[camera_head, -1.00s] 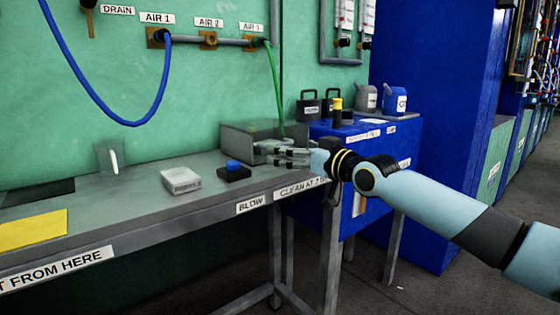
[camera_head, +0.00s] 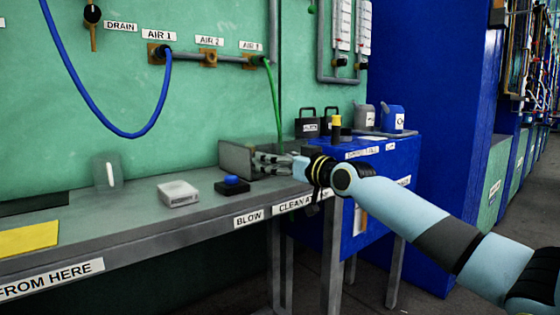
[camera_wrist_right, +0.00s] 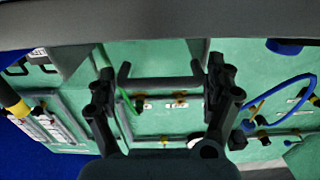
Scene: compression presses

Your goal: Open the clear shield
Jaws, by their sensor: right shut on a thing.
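A grey open box (camera_head: 234,158) stands at the bench's right end, against the green wall. A clear shield on it is hard to make out. My right gripper (camera_head: 260,164) is at the front of this box, its fingers reaching in from the right and hiding part of it. In the right wrist view a dark bar like a handle (camera_wrist_right: 160,82) spans between the two fingers, and the gripper is shut on it. Whether the bar belongs to the shield is not plain. My left gripper is not in view.
A blue-topped button box (camera_head: 232,186) and a white box (camera_head: 178,193) lie on the bench (camera_head: 130,220). A small clear panel (camera_head: 106,172) stands farther left. A blue cabinet (camera_head: 385,175) with cans (camera_head: 393,118) stands to the right. A green hose (camera_head: 272,100) hangs behind.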

